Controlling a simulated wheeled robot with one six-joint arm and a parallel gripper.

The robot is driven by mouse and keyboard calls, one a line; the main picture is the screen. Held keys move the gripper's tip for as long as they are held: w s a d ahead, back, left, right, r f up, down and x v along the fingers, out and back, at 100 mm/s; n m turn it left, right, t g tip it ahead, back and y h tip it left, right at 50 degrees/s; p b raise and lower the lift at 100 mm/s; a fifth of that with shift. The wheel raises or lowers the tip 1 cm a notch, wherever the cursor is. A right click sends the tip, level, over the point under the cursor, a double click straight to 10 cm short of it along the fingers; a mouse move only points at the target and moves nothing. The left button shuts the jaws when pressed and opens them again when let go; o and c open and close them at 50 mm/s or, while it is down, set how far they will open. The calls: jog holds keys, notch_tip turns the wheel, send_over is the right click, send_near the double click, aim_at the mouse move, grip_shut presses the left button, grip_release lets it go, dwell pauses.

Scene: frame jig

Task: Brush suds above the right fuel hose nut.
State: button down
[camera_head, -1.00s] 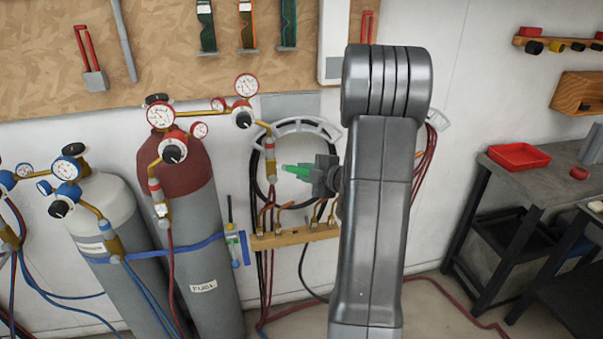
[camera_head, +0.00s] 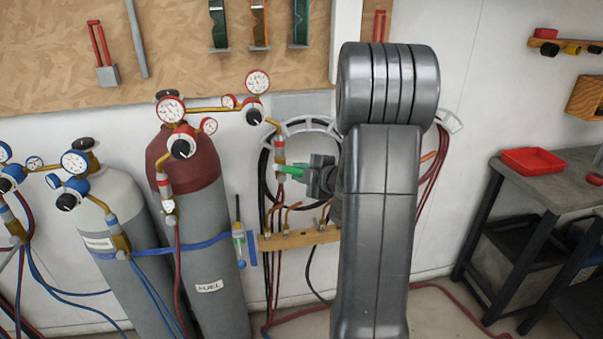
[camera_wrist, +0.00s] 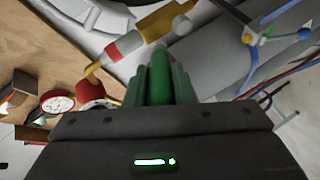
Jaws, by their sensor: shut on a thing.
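My gripper (camera_head: 318,176) is shut on a green brush (camera_head: 292,171), which points left in the head view. The right red fuel regulator (camera_head: 253,110) has a brass fitting (camera_head: 280,157) with a red band hanging from it. A pale nut (camera_head: 281,179) sits at the fitting's lower end. The brush tip overlaps the lower fitting, near the nut. In the wrist view the brush (camera_wrist: 160,72) ends close below the brass fitting (camera_wrist: 165,20) and its pale nut (camera_wrist: 182,26). I cannot tell whether it touches. Bristles and suds are not discernible.
A red-topped fuel cylinder (camera_head: 205,240) and a white-topped cylinder (camera_head: 130,235) stand left, strapped in blue. A wooden hose rack (camera_head: 300,238) is below my gripper. Coiled hoses hang behind it. A grey bench with a red tray (camera_head: 532,160) stands right.

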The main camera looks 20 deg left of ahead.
jog(key=shift+s+d+b, duration=0.25)
jog(key=shift+s+d, duration=0.25)
jog(key=shift+s, duration=0.3)
jog(key=shift+s+d+b, duration=0.25)
jog(key=shift+s+d, duration=0.25)
jog(key=shift+s, duration=0.35)
jog(key=shift+s+d+b, duration=0.25)
jog(key=shift+s+d, duration=0.25)
jog(key=shift+s, duration=0.3)
jog(key=s, duration=0.1)
jog(key=s+d, duration=0.1)
jog(key=shift+s+d, duration=0.3)
